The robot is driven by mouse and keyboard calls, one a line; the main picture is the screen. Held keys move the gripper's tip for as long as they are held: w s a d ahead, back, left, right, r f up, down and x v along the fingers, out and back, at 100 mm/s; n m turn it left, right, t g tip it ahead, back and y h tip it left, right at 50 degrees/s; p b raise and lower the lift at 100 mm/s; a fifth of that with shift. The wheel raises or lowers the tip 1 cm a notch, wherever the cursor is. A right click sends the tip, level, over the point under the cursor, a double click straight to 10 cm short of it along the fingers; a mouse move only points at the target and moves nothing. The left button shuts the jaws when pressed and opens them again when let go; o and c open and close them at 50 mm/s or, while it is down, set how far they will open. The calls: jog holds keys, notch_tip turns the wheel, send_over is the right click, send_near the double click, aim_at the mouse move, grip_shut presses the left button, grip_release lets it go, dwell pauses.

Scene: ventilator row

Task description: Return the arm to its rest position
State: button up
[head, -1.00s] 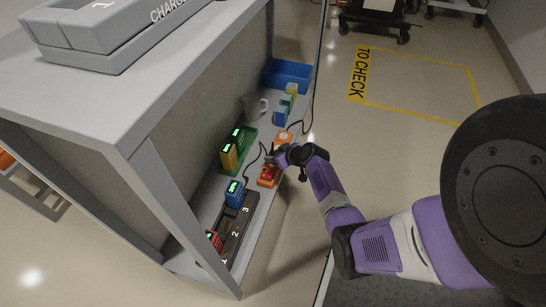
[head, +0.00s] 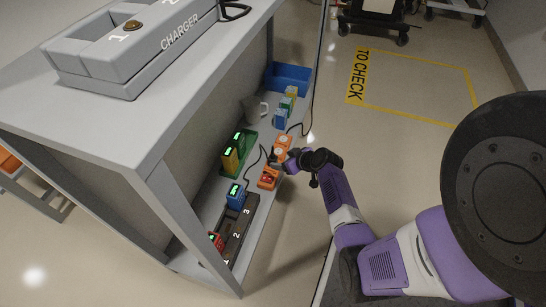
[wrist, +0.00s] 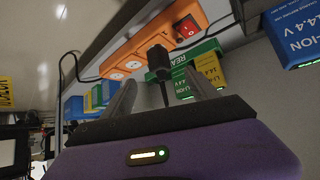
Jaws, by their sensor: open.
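My purple arm (head: 345,205) reaches left over the floor to the lower shelf. My gripper (head: 286,160) is at the shelf's front edge, close to the orange power strip (head: 280,150). In the wrist view my gripper (wrist: 160,92) is open, its grey fingers apart. A black plug (wrist: 158,60) with a cord shows beyond and between the fingers, at the orange power strip (wrist: 130,58). The fingers do not appear closed on the plug. Whether they touch it I cannot tell.
The lower shelf also holds a black numbered charger (head: 240,228), a blue battery (head: 235,196), a green tray (head: 246,152) with yellow and green batteries, and a blue bin (head: 288,76). A grey charger (head: 130,50) stands on the tabletop. Floor right of the shelf is open.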

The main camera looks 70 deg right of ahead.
jog(key=shift+s+a+r, duration=0.15)
jog(key=shift+s+r, duration=0.15)
jog(key=shift+s, duration=0.05)
